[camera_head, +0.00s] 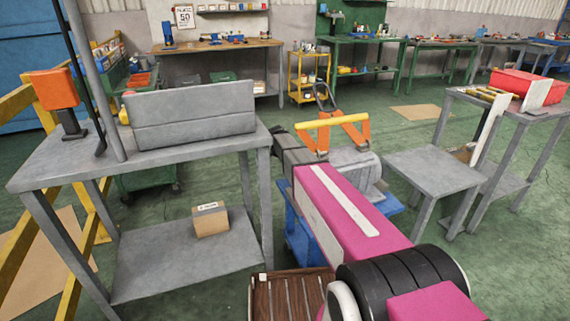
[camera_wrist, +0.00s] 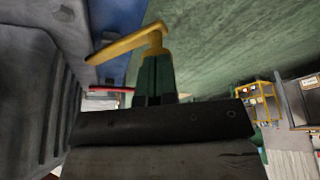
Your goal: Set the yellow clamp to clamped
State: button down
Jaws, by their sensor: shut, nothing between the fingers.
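A yellow lever (camera_wrist: 124,46), the clamp's bent handle, shows in the wrist view. Its bend lies at the tips of my gripper's fingers (camera_wrist: 156,58). The fingers are shut together with nothing between them; I cannot tell whether they touch the lever. The lever's base and pivot are hidden. In the head view my dark gripper (camera_head: 284,146) is beside a grey ribbed machine part (camera_head: 352,168), with its fingers hard to make out. A yellow bar on orange legs (camera_head: 338,118) stands just to its right; I cannot tell whether it belongs to the clamp.
The grey part rests on a blue stand (camera_head: 300,232), partly behind my arm. A grey table (camera_head: 62,165) with an upright grey panel (camera_head: 190,113) stands left. A low grey table (camera_head: 432,168) is right. Green floor is open behind.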

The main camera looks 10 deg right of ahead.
jog(key=w+m, duration=0.2)
jog(key=shift+w+d+m+g+h, duration=0.15)
jog(key=shift+d+m+g+h, duration=0.15)
jog(key=shift+d+g, duration=0.1)
jog(key=w+d+m, duration=0.1)
jog(key=m, duration=0.1)
jog(key=w+d+m+g, duration=0.1)
jog(key=w+m, duration=0.1)
jog(key=shift+d+h, duration=0.25)
jog(key=shift+h, duration=0.05)
jog(key=shift+w+d, duration=0.25)
jog(key=shift+d, duration=0.05)
dwell(0.3)
dwell(0.4)
